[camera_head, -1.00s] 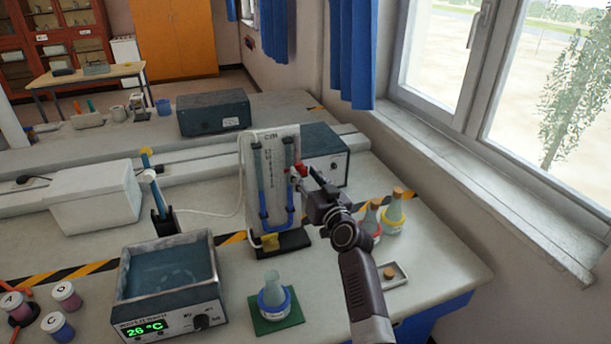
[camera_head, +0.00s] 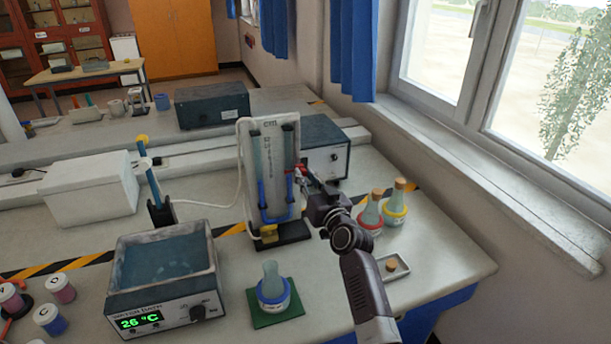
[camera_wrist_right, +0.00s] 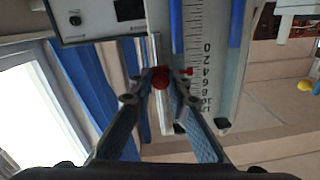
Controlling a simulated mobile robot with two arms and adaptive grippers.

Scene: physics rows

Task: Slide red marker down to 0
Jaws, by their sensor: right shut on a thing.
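The gauge board (camera_head: 272,150) stands upright on a dark base, with two tubes partly filled with blue liquid. The red marker (camera_head: 301,172) is at the board's right edge, partly hidden by my right gripper (camera_head: 308,180). In the right wrist view, which is upside down, the fingertips (camera_wrist_right: 160,80) are shut on the marker's round red knob (camera_wrist_right: 160,77). The marker's thin red pointer (camera_wrist_right: 187,71) reaches toward the scale (camera_wrist_right: 206,75), at about the 4, with 0 further toward the picture's top. My left gripper is not in view.
Two stoppered flasks, one red-ringed (camera_head: 370,210) and one yellow-ringed (camera_head: 396,203), stand right of my arm. A blue-ringed flask (camera_head: 272,286) sits on a green mat in front. A water bath (camera_head: 163,285) is to the left, and a dark box (camera_head: 325,152) is behind the gauge.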

